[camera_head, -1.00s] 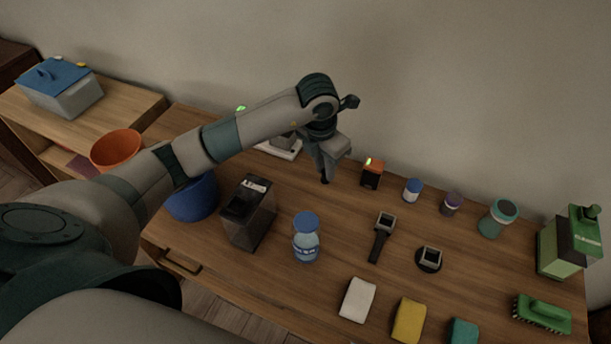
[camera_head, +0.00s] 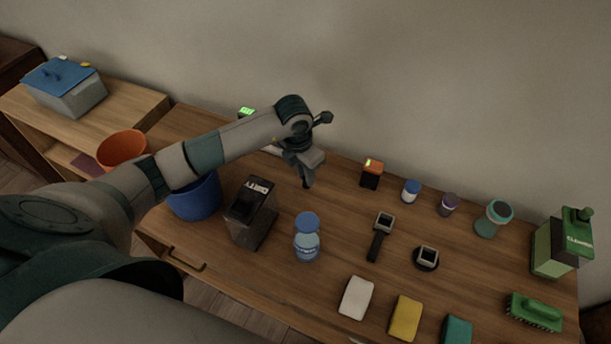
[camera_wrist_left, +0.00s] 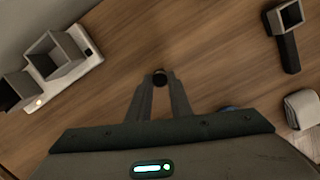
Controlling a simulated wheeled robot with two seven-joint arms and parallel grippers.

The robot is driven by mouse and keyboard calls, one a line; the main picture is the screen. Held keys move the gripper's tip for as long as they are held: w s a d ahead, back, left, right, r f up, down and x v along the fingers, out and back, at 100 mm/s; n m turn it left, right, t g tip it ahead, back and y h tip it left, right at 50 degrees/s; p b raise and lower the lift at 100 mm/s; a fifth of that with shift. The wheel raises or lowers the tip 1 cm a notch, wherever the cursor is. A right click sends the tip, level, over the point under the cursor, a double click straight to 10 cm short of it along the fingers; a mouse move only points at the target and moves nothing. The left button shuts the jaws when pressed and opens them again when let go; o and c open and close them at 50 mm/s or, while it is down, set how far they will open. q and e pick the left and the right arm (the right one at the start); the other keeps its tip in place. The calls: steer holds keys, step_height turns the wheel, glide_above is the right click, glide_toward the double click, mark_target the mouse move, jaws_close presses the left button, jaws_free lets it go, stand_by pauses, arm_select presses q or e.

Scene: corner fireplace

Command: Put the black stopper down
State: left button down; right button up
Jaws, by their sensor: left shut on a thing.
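My left gripper (camera_head: 307,185) is over the back half of the wooden table, left of the small black-and-orange box. In the left wrist view the fingers (camera_wrist_left: 160,84) come together on the black stopper (camera_wrist_left: 160,76), a small dark round thing at the fingertips. The stopper is too small and dark to make out in the head view. I cannot tell whether it touches the table top. My right gripper is not in view.
A white base with grey square holders (camera_wrist_left: 62,62) lies left of the gripper. The small black-and-orange box (camera_head: 371,175), a blue-capped bottle (camera_head: 307,240) and a black watch-like thing (camera_head: 379,238) stand nearby. Bare wood (camera_head: 340,205) lies between them.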

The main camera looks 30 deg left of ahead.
arm_select(q)
steer(key=shift+f, duration=0.95)
steer(key=shift+f, duration=0.2)
steer(key=c, duration=1.6)
jaws_free()
steer(key=shift+r, duration=0.15)
